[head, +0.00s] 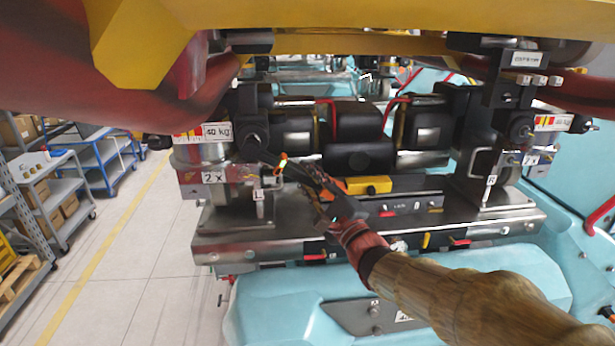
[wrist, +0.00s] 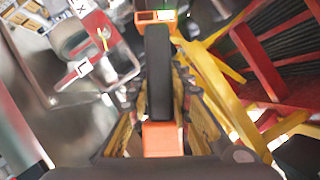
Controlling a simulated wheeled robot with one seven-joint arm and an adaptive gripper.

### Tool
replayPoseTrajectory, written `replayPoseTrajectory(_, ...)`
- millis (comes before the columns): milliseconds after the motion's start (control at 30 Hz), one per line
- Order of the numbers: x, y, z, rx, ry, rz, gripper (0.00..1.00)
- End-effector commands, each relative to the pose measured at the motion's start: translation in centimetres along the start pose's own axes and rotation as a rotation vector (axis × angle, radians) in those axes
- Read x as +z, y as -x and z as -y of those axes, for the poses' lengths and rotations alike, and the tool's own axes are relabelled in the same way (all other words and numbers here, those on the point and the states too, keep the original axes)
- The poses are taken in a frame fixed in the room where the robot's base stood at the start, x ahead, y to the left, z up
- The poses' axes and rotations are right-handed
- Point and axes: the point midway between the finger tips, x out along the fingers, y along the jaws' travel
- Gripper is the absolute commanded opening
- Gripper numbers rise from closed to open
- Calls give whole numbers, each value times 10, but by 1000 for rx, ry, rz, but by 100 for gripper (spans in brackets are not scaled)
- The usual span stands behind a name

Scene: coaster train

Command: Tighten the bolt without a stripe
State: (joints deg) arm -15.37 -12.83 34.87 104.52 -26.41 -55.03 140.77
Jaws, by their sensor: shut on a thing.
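My gripper (head: 318,185) reaches in from the lower right to the left half of the machine. It is shut on a long dark tool with orange parts, which looks like a wrench with a small display. In the wrist view the black tool body (wrist: 158,75) lies between the ridged fingers, with a lit display (wrist: 155,15) at its far end. In the head view the tool runs up and left toward the dark round hub (head: 253,138) on the left bracket. Whether its tip touches a bolt is unclear. Bolt heads and any stripes are too small to tell.
The left bracket carries a "2 x" plate (head: 214,177) and an "L" tag (head: 259,195); a similar right bracket (head: 496,165) has an "R" tag. A metal base plate (head: 300,236) lies below. A yellow beam (head: 380,18) hangs overhead.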

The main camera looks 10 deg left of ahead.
Motion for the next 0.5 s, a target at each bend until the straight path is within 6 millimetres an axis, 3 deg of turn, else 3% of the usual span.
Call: replayPoseTrajectory(500,13,17,5,-9,2,7,0)
